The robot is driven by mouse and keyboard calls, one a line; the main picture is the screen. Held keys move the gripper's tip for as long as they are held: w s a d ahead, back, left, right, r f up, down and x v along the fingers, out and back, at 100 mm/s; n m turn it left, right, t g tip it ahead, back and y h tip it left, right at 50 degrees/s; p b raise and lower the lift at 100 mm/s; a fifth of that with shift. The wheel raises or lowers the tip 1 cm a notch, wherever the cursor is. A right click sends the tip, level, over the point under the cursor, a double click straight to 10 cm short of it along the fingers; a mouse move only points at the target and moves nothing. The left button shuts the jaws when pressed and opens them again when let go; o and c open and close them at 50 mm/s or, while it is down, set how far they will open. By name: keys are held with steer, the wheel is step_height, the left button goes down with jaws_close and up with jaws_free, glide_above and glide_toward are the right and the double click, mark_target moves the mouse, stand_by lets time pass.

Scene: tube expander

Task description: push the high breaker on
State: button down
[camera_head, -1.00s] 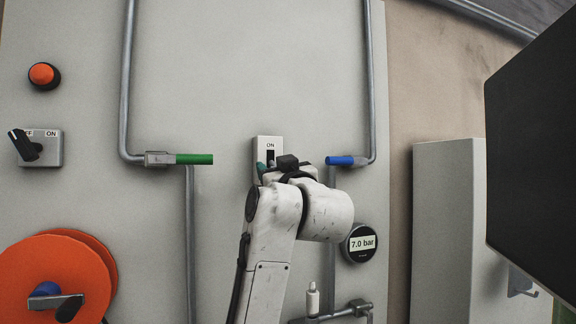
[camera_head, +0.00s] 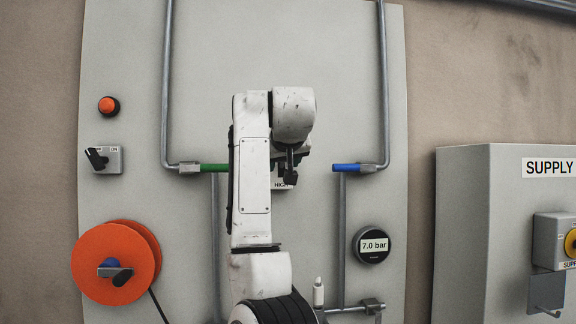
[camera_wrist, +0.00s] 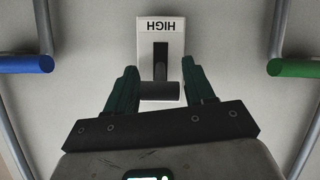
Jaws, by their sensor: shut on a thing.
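The high breaker (camera_wrist: 170,25) is a white plate on the panel. In the wrist view its HIGH label is upside down, with a dark slot below it. Its dark handle (camera_wrist: 160,91) stands at the slot end away from HIGH. The green fingers of my gripper (camera_wrist: 160,88) are on both sides of this handle, shut on it. The ON label is hidden.
A green-tipped pipe (camera_head: 214,168) and a blue-tipped pipe (camera_head: 347,168) flank the breaker. An orange reel (camera_head: 100,245), a selector switch (camera_head: 108,160) and an orange button (camera_head: 108,105) are at left. A SUPPLY cabinet (camera_head: 470,190) stands at right.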

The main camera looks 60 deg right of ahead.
steer(key=shift+w+r+y, duration=0.2)
steer(key=shift+r+y, duration=0.1)
steer(key=shift+y, duration=0.1)
steer(key=c, duration=0.5)
jaws_free()
steer(key=shift+g, duration=0.3)
steer(key=shift+c, duration=0.2)
steer(key=shift+o, duration=0.3)
steer(key=shift+f, duration=0.1)
steer(key=shift+s+a, duration=0.1)
steer(key=b+v, duration=0.3)
steer(key=v, duration=0.7)
steer(key=shift+s+a, duration=0.15)
steer(key=shift+a, duration=0.05)
